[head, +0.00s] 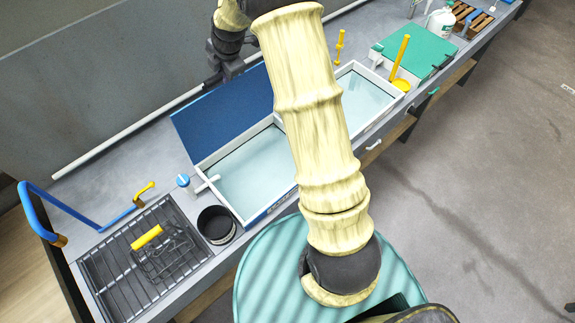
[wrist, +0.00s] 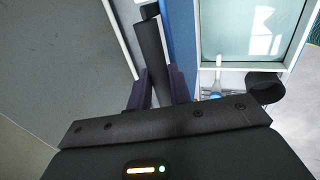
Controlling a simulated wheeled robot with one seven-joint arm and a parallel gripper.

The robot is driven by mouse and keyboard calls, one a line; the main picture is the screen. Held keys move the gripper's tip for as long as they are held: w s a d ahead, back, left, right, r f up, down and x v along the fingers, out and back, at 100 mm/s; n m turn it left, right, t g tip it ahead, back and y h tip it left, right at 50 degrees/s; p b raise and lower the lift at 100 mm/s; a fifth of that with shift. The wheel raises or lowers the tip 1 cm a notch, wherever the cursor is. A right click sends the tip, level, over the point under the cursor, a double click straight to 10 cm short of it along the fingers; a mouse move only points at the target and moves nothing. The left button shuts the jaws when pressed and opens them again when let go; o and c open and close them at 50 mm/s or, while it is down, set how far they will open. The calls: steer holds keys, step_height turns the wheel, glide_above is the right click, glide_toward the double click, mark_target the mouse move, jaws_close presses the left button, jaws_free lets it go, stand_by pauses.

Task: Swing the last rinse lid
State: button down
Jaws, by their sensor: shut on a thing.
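A blue lid (head: 225,105) stands raised and tilted back along the rear edge of a white basin (head: 258,170) holding clear liquid. In the wrist view the lid (wrist: 184,35) shows as a narrow blue strip beside the basin's liquid (wrist: 255,30). My gripper (head: 215,78) is at the lid's upper rear edge in the head view. In the wrist view my gripper (wrist: 157,88) is shut on a dark bar (wrist: 150,55) close to the lid. Where the bar joins the lid is not clear. My arm hides part of the basin's right side.
Another basin (head: 365,100) with liquid is to the right, then a teal lid (head: 415,55). Yellow tools (head: 400,60) stand nearby. A grey wall (head: 80,80) stands behind.

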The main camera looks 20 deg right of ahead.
steer(key=s+d+f+b, duration=0.2)
steer(key=s+b, duration=0.3)
steer(key=s, duration=0.2)
steer(key=shift+s+d+b, duration=0.2)
steer(key=shift+s+b, duration=0.1)
steer(key=shift+s, duration=0.05)
steer(key=shift+r, duration=0.1)
steer(key=s+d+f+b, duration=0.2)
steer(key=s+f+b, duration=0.1)
steer(key=s+b, duration=0.2)
steer(key=shift+s+d+f+b, duration=0.15)
steer(key=shift+s+f+b, duration=0.2)
steer(key=shift+s, duration=0.55)
steer(key=shift+r, duration=0.1)
